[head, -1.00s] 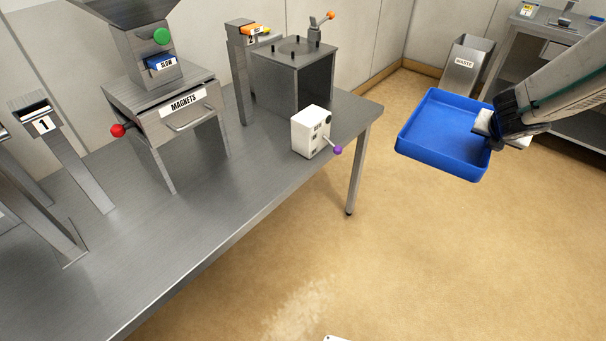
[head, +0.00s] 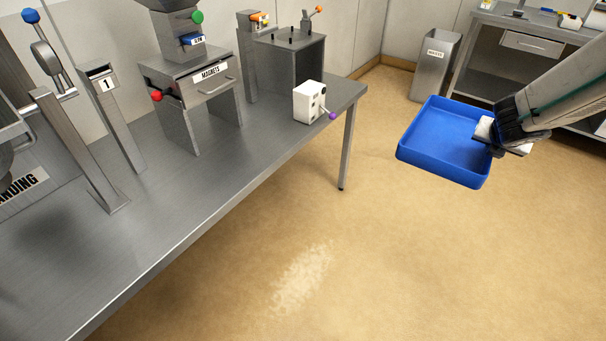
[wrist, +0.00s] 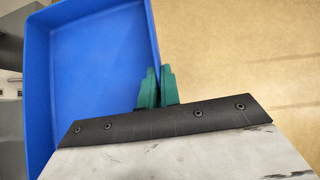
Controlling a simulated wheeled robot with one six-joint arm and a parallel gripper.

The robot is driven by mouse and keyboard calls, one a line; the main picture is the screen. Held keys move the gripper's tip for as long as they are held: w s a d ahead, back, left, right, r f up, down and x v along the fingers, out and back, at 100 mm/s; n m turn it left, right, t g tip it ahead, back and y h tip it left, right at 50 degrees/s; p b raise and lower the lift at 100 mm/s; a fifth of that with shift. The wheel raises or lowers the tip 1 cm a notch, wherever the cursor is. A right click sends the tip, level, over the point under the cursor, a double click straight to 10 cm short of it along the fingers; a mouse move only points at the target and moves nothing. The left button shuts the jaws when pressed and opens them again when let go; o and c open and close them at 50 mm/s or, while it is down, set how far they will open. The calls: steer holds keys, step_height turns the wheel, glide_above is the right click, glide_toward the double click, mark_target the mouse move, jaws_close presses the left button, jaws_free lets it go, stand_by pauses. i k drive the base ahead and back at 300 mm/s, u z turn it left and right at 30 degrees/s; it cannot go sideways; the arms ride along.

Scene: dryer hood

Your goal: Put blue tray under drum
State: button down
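The blue tray (head: 446,140) is held in the air over the floor, right of the bench. It is empty and looks slightly tilted in the head view. My gripper (head: 493,133) is at its right side. In the wrist view my gripper's green fingers (wrist: 157,88) are closed on the wall of the tray (wrist: 92,62), one on each side. At the left edge of the head view, part of a rounded metal body (head: 12,135), perhaps the drum, shows above a panel lettered "...ANDING" (head: 22,187). Most of it is cut off.
The steel bench (head: 190,215) runs along the left. On it stand the post marked 1 (head: 115,120), the MAGNETS unit (head: 190,90), and a white box with a purple-tipped lever (head: 309,102). A WASTE bin (head: 435,65) and another bench (head: 530,45) stand behind. The middle floor is clear.

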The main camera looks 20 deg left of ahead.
mark_target(62, 259)
steer(key=k, duration=0.25)
steer(key=u, duration=0.7)
